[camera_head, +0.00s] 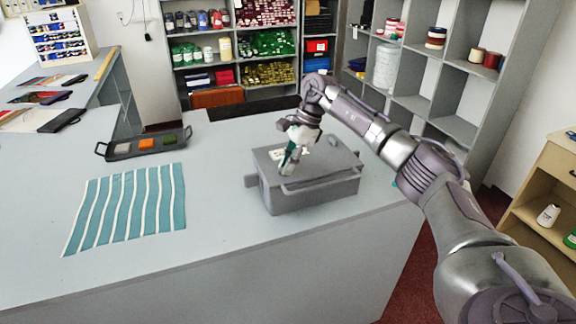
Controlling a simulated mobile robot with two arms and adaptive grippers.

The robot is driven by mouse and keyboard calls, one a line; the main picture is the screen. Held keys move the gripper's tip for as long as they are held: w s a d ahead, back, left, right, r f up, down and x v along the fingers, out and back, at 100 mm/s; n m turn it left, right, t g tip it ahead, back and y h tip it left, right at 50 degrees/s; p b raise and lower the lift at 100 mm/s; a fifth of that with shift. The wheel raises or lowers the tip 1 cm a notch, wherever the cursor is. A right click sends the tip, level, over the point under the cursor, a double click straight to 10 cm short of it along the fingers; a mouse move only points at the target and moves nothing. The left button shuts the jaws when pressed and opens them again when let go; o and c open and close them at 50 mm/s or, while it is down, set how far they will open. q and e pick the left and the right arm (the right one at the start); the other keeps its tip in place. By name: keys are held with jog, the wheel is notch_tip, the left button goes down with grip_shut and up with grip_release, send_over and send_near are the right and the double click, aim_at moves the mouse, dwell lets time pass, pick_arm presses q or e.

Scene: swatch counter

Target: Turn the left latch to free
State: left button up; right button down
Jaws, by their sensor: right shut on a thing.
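A grey case (315,195) with a flat lid stands on the counter, right of centre. A bar runs along its front upper edge. The left latch (286,171) is a small light grey piece on the left part of the lid, mostly covered by my gripper. My right gripper (289,164) comes down from above and is shut on this latch. Which way the latch is turned cannot be made out. Another small grey knob (332,141) sits on the lid towards the back right. My left gripper is not in view.
The grey counter (225,255) is clear in front of the case. A striped teal cloth (128,210) lies at the left. A dark tray (145,145) with coloured swatches lies behind it. Shelves (425,75) stand beyond the counter.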

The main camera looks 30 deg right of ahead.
dwell(0.5)
jog(key=c, duration=1.2)
grip_release()
jog(key=v, duration=1.2)
jog(key=shift+f, duration=0.1)
